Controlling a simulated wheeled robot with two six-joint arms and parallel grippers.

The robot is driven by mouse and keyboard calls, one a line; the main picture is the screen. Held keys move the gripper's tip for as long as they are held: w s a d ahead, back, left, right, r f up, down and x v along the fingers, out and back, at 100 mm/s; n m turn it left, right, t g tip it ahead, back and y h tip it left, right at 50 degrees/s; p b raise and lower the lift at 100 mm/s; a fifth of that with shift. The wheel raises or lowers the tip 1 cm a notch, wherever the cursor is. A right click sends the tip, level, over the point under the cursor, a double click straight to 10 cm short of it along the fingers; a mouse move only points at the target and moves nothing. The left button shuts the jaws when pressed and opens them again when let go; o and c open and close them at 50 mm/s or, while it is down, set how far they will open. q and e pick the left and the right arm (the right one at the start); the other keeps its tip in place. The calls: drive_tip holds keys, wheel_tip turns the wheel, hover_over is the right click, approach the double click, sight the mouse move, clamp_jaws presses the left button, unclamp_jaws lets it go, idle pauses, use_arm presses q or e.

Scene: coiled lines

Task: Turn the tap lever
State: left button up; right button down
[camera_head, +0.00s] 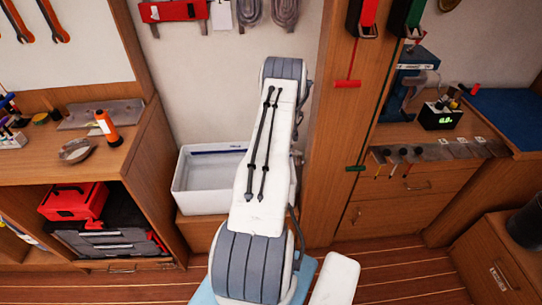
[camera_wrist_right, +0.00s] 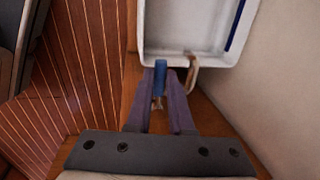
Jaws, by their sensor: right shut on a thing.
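The blue tap lever (camera_wrist_right: 160,80) shows in the right wrist view, just outside the near edge of a white basin. My right gripper (camera_wrist_right: 161,86) is shut on it, with one dark finger on each side. A brass-coloured curved pipe (camera_wrist_right: 193,74) is right beside the fingers, and a small metal part shows below the lever between them. In the head view my own white arm reaches toward the basin and hides the tap and gripper. My left gripper is in neither view.
The white basin (camera_head: 194,184) stands on a wooden cabinet against the wall. A wooden post (camera_head: 336,130) rises close on the right. A workbench with a red toolbox (camera_head: 74,201) is on the left, and another bench with tools is on the right.

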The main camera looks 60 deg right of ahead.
drive_tip(key=shift+s+d, duration=0.15)
drive_tip(key=c, duration=0.8)
unclamp_jaws()
drive_tip(key=r, duration=0.3)
drive_tip(key=a+r+b, duration=0.1)
drive_tip(key=r, duration=0.3)
drive_tip(key=s+a+r+b, duration=0.1)
drive_tip(key=r, duration=0.2)
drive_tip(key=shift+r, duration=0.15)
